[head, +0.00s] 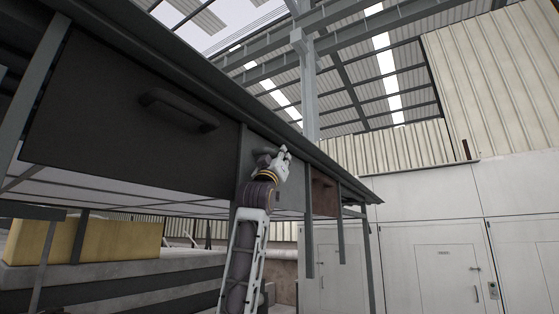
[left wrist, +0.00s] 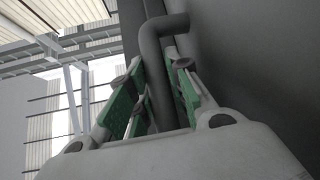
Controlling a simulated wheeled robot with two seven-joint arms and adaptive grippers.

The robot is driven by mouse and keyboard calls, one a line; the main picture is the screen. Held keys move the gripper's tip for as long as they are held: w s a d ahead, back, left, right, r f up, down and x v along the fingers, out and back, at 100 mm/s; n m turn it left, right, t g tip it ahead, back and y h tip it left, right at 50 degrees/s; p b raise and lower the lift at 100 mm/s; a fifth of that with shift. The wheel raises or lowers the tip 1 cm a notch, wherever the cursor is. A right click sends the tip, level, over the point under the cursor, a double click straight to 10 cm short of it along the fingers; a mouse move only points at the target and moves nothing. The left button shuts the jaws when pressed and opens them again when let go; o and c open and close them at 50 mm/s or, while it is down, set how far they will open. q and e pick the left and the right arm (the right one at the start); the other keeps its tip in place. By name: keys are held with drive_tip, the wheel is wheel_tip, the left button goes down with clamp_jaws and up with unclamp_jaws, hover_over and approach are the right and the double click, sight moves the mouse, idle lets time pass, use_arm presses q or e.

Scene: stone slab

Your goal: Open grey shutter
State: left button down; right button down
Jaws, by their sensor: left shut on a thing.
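The grey shutter (head: 291,198) is the middle panel under the long counter in the head view, and it looks closed. Its dark surface (left wrist: 255,70) fills the right side of the left wrist view. My left gripper (head: 284,154) is raised at the upper part of this panel. In the left wrist view, the green-padded fingers of my left gripper (left wrist: 157,98) are on either side of the grey bar handle (left wrist: 154,50) and shut on it. My right gripper is not in view.
A larger dark shutter (head: 105,115) with its own handle (head: 178,109) is at the left. A reddish-brown panel (head: 324,197) is at the right. Thin counter legs (head: 369,265) stand below. A yellow block (head: 85,240) lies at lower left; white doors (head: 445,265) are behind.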

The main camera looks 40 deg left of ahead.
use_arm(q)
drive_tip(key=shift+s+a+r+y, duration=0.1)
drive_tip(key=shift+s+r+y, duration=0.1)
drive_tip(key=shift+r+y, duration=0.1)
drive_tip(key=c, duration=1.7)
unclamp_jaws()
drive_tip(key=o, duration=0.4)
drive_tip(key=shift+w+f, duration=0.15)
drive_tip(key=shift+f, duration=0.15)
drive_tip(key=shift+v, duration=5.9)
